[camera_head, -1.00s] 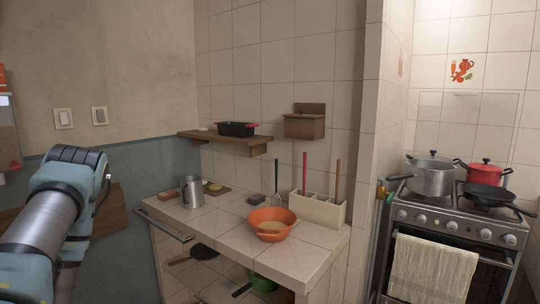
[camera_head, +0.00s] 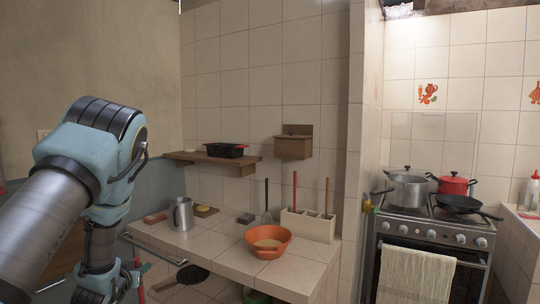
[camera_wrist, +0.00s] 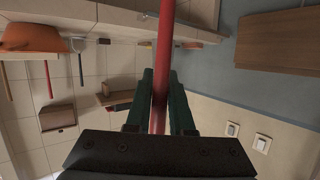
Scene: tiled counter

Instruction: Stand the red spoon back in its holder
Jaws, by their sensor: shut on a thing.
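My gripper (camera_wrist: 161,80) is shut on a long red rod (camera_wrist: 163,40), which I take as the handle of the red spoon. The rod runs between the dark green fingers and out of the top of the wrist view; its far end is not visible. In the head view the red rod (camera_head: 140,291) shows partly at the lower left, beside my gripper (camera_head: 133,271), below the counter's left end. The holder is a pale, divided box (camera_head: 308,226) at the counter's right end. A red-handled utensil (camera_head: 295,190) and a wooden-handled one (camera_head: 327,195) stand in it.
An orange bowl (camera_head: 268,242) sits in front of the holder. A dark utensil (camera_head: 267,200) stands to the holder's left. A metal jug (camera_head: 181,214) stands at the counter's left. A rail (camera_head: 155,249) runs along the front-left edge. A wall shelf (camera_head: 212,161) hangs above.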

